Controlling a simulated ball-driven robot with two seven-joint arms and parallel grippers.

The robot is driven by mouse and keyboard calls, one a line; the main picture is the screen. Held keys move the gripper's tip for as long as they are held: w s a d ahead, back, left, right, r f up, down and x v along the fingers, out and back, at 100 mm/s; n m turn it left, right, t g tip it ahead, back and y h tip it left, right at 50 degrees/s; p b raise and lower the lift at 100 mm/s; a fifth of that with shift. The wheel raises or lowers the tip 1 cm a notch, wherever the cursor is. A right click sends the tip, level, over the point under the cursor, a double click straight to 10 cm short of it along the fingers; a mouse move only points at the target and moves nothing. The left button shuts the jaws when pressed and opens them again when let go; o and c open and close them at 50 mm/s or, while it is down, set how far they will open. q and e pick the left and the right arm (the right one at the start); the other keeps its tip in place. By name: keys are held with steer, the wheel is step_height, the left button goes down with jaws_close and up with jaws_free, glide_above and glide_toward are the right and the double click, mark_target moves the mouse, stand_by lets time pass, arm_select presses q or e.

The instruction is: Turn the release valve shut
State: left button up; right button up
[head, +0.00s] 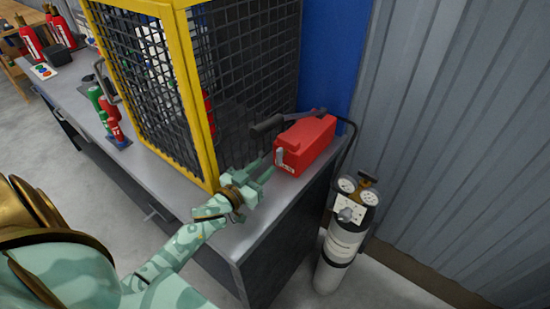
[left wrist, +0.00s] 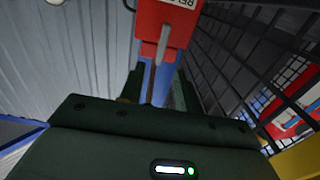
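A red box (head: 305,144) with a small pale label sits on the right end of the bench, and a grey lever (head: 279,156) is on its near face. In the left wrist view the red box (left wrist: 170,14) is at the top, with the lever (left wrist: 164,42) pointing down from it. My left gripper (head: 262,172) is just in front of the lever. Its fingers (left wrist: 157,88) are apart with nothing between them, and the lever lies beyond their tips. I cannot tell whether they touch it. My right gripper is not in view.
A yellow-framed mesh cage (head: 190,95) stands left of the red box. A black handle (head: 268,124) lies beside the box's top. A grey cylinder (head: 342,245) with two gauges stands on the floor right of the bench (head: 235,235). Small red and green extinguishers (head: 108,113) stand farther left.

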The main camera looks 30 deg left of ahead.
mark_target(277, 155)
arm_select(q)
steer(key=w, duration=0.6)
steer(key=shift+d+b, duration=0.2)
steer(key=shift+b, duration=0.2)
jaws_close()
